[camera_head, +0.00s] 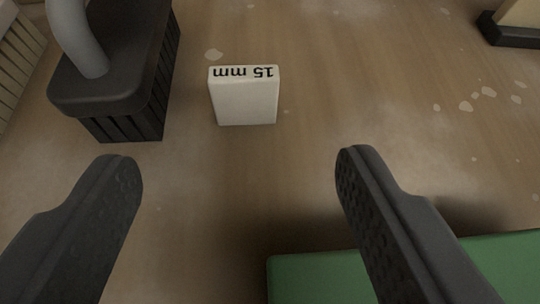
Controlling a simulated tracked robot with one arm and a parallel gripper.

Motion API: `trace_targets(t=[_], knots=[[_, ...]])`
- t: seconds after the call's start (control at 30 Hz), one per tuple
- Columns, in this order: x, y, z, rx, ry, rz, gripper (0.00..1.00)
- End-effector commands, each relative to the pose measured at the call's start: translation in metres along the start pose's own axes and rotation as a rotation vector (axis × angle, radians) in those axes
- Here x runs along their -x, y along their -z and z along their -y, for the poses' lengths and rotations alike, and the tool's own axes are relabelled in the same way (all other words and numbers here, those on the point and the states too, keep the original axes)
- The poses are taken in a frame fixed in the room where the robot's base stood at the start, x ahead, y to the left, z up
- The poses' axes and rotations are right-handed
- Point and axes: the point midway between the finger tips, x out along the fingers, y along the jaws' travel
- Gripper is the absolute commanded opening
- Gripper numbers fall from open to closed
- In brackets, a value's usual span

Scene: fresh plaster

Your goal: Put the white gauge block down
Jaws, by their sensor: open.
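The white gauge block (245,102) stands upright on the brown floor, with "15 mm" printed upside down along its top edge. My gripper (240,170) is open, with one dark finger at the left and one at the right. The block is beyond the fingertips in the picture, between them in the left-right direction and apart from both. Nothing is held between the fingers.
A black ribbed block with a grey curved handle (120,75) stands close to the left of the gauge block. A green flat thing (310,280) lies at the lower right, partly behind my right finger. A dark-based object (510,30) is at the top right. The floor right of the block is clear.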

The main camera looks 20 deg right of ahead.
Motion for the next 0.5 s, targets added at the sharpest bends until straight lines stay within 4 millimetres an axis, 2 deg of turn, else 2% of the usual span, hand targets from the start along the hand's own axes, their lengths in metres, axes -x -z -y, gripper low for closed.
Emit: trace_targets(t=[0.27, 0.33, 0.37, 0.43, 0.47, 0.5], knots=[[0.002, 0.0, 0.0, -0.001, 0.0, 0.0, 0.62], [0.004, 0.007, 0.001, -0.01, 0.01, -0.009, 0.62], [0.005, 0.014, 0.002, -0.02, 0.021, -0.018, 0.62], [0.01, 0.041, 0.007, -0.05, 0.068, -0.051, 0.62], [0.015, 0.057, 0.011, -0.066, 0.099, -0.068, 0.62], [0.023, 0.082, 0.015, -0.088, 0.143, -0.097, 0.62]])
